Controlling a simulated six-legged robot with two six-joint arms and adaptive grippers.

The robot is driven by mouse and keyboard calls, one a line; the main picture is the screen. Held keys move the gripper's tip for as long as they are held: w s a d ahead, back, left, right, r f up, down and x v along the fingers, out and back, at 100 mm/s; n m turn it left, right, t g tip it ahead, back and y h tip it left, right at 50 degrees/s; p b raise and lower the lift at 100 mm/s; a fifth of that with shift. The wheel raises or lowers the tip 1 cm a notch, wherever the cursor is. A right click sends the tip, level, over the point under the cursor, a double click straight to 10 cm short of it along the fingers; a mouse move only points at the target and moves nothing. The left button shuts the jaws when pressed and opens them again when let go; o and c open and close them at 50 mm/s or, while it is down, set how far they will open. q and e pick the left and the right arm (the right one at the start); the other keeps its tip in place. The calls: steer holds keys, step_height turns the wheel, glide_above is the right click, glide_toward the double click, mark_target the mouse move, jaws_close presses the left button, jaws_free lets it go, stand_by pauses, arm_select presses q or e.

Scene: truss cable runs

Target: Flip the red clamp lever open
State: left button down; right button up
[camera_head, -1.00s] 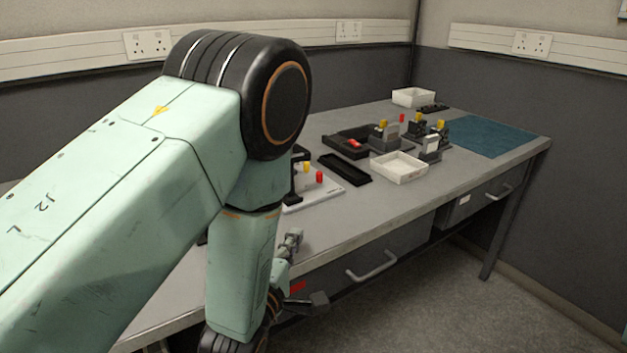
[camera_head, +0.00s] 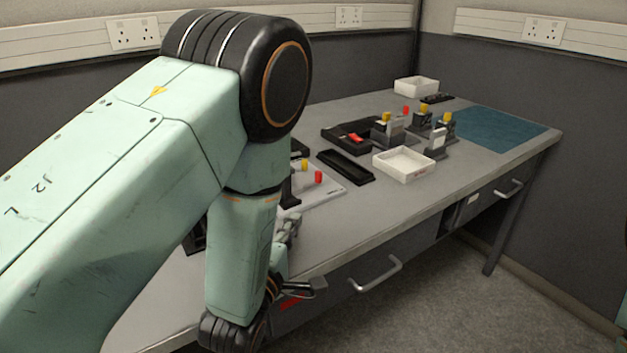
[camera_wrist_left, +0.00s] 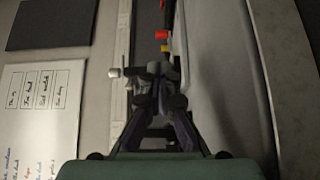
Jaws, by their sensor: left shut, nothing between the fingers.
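My left gripper (camera_head: 292,226) is at the bench's front edge, below the forearm. It shows best in the left wrist view (camera_wrist_left: 157,72), with its fingers together and nothing seen between them. A red knob (camera_head: 318,177) and a yellow knob (camera_head: 304,165) stand on a pale plate (camera_head: 322,193) just beyond the gripper, apart from it. A red piece (camera_head: 357,139) lies in a black tray further back. Which red part is the clamp lever I cannot tell. In the left wrist view a red part (camera_wrist_left: 161,34) shows ahead of the fingers. My right gripper is out of view.
A black strip tray (camera_head: 345,167) and a white bin (camera_head: 403,164) lie beyond the plate. Grey fixtures with yellow tops (camera_head: 387,130) stand behind. A blue mat (camera_head: 490,133) covers the far right. Drawer handles (camera_head: 376,273) stick out in front. My arm hides the bench's left.

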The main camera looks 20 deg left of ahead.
mark_target(317, 178)
arm_select(q)
steer(key=shift+w+a, duration=0.3)
steer(key=shift+w, duration=0.15)
steer(key=shift+s+d, duration=0.15)
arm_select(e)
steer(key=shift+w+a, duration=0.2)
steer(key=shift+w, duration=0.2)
arm_select(q)
steer(key=w+b, duration=0.1)
steer(key=w, duration=0.6)
steer(key=w+b, duration=0.2)
steer(key=w, duration=0.5)
steer(key=shift+w+a+f, duration=0.1)
steer(key=shift+a, duration=0.1)
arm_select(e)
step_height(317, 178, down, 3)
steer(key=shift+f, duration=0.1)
arm_select(q)
steer(key=shift+a, duration=0.1)
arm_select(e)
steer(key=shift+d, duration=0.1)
